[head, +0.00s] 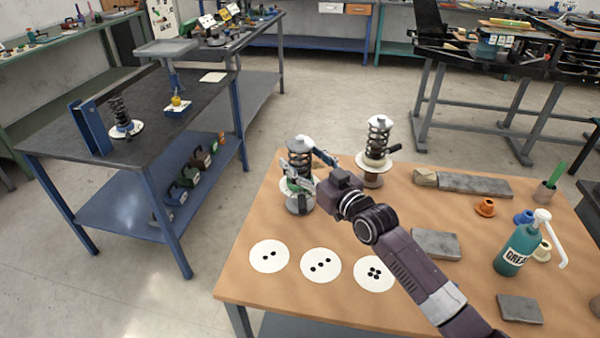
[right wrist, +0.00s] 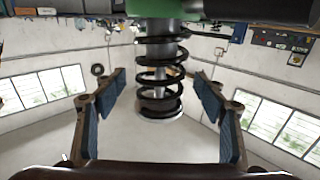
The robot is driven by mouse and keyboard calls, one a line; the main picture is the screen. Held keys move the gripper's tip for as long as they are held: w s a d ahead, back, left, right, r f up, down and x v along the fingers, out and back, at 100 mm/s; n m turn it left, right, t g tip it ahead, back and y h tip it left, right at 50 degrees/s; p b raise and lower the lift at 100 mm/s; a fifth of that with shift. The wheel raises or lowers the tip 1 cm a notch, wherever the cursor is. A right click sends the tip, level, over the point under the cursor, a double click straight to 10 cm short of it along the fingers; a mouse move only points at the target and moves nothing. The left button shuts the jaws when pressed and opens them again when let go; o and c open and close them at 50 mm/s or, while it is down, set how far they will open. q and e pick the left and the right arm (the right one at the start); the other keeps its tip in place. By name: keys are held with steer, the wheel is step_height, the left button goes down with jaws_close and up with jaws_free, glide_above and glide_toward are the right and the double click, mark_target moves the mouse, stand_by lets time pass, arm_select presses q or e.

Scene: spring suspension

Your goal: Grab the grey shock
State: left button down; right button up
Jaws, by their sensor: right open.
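A shock (head: 299,147) with a dark coil spring, grey cap and grey lower body stands upright near the far left corner of the wooden table (head: 240,285). In the right wrist view this shock (right wrist: 160,75) hangs in from the top, as that view is upside down. It shows a green band above the spring there. My right gripper (head: 308,170) is open, its fingers spread to either side of the shock without visibly touching it. Its fingers partly hide the shock's lower part in the head view. My left gripper is not in view.
A second shock (head: 377,140) with a pale collar stands just right. A third (head: 121,112) is on the dark bench (head: 150,85) at left. White dotted discs (head: 269,256), grey blocks (head: 435,243) and a green grease bottle (head: 518,250) occupy the table.

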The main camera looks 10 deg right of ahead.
steer(key=shift+w+a, duration=0.25)
steer(key=shift+w, duration=0.2)
steer(key=shift+w+a, duration=0.1)
steer(key=shift+w, duration=0.2)
steer(key=c, duration=1.8)
steer(key=shift+r, duration=0.25)
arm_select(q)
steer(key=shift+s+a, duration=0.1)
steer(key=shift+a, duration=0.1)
